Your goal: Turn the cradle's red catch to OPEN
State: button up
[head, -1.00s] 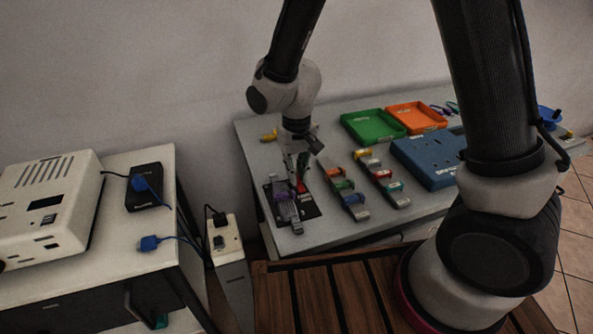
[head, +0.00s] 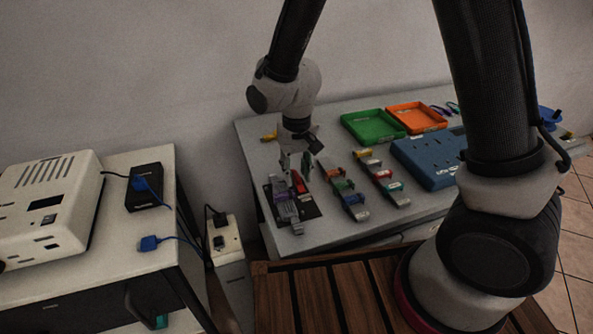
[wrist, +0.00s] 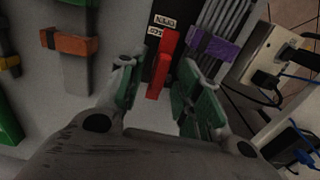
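The cradle is a black plate (head: 311,209) on the grey table, with grey cable channels and a purple clip (head: 281,197) on its left side. Its red catch (head: 299,182) also shows in the wrist view (wrist: 162,64) as a narrow red bar lying lengthwise along the plate. Two small white labels (wrist: 160,25) sit beside the bar's far end; I cannot read them surely. My gripper (head: 296,164) is over the cradle. In the wrist view its green-padded fingers (wrist: 158,90) stand apart on both sides of the red bar, with clear gaps and nothing held.
Grey holders with coloured clips (head: 343,186) stand close right of the cradle. Green (head: 373,126) and orange (head: 416,117) trays and a blue box (head: 428,160) lie farther right. A power strip (head: 226,240) stands left, beyond the table edge.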

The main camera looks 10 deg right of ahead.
aim_at(297, 175)
notch_tip(297, 175, up, 12)
dwell(0.4)
